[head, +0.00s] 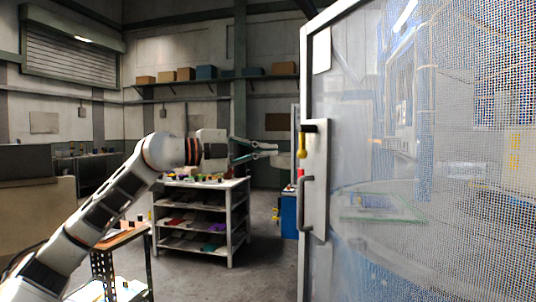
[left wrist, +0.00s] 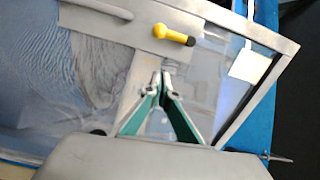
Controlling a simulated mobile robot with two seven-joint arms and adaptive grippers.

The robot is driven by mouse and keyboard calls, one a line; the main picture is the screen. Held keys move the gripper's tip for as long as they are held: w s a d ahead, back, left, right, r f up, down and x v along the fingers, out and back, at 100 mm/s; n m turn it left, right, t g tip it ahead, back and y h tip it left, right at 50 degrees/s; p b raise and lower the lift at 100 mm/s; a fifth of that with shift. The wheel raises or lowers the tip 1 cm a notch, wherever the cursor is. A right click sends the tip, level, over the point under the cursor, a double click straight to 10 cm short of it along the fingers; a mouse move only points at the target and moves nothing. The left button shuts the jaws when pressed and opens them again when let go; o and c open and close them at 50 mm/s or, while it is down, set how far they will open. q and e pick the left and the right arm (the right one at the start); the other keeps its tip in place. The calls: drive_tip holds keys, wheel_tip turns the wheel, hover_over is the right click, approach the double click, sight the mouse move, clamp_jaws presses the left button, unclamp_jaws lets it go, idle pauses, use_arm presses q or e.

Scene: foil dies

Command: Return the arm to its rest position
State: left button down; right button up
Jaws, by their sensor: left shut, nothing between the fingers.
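My left arm (head: 110,205) comes in from the left in the head view and is stretched out toward the door. My left gripper (head: 276,150) is shut and empty, just left of the door's edge. In the left wrist view the gripper (left wrist: 161,80) points at the door frame, its fingertips together. The gap between fingertips and door is hard to judge. My right gripper is not in view.
A framed mesh door (head: 312,85) fills the right side, with a grey handle (head: 306,203) and a yellow-knobbed latch (head: 302,144). The latch also shows in the left wrist view (left wrist: 174,35). A shelf rack (head: 232,205) stands behind my arm. A small table (head: 122,238) is lower left.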

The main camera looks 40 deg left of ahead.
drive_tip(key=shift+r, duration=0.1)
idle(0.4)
